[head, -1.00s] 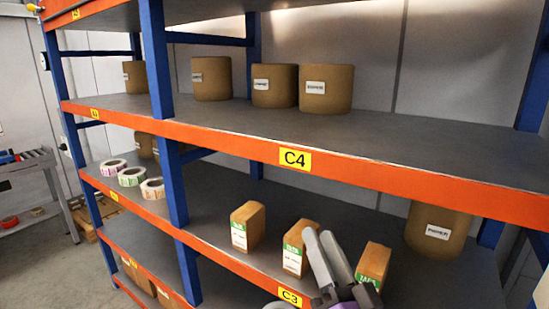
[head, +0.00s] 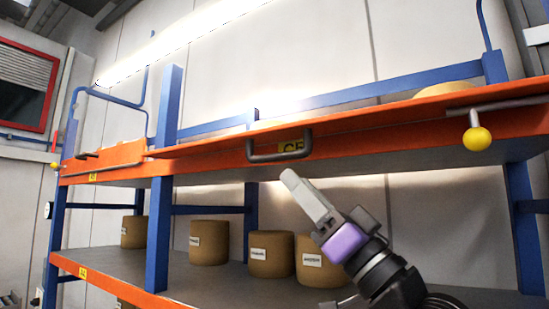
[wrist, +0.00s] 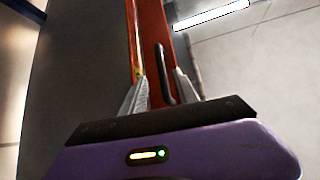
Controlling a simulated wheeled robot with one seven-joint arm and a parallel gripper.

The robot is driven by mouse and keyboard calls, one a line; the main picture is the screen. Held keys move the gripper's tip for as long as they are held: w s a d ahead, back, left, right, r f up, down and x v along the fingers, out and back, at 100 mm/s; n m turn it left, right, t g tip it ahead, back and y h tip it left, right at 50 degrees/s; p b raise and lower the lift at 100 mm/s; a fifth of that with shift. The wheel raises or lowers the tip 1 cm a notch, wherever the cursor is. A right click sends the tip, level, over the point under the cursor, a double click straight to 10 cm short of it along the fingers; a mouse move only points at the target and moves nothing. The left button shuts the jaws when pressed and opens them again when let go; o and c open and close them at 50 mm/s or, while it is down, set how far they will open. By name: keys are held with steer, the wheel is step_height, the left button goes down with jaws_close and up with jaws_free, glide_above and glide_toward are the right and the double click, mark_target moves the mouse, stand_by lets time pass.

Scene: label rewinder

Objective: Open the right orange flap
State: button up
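The right orange flap (head: 380,125) runs along the front of the top shelf in the head view. Its upper edge appears to lean outward toward me. I cannot tell whether the fingers touch the handle.
A grey rod with a yellow knob (head: 477,139) is at the flap's right end. The left orange flap (head: 110,158) is beside it. Blue uprights (head: 162,190) carry the rack. Several brown drums (head: 209,242) stand on the shelf below.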

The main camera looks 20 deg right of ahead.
mark_target(275, 157)
steer(key=p+x, duration=0.3)
steer(key=x, duration=0.5)
steer(key=shift+s+r, duration=0.1)
steer(key=shift+r, duration=0.1)
jaws_close()
stand_by(1.3)
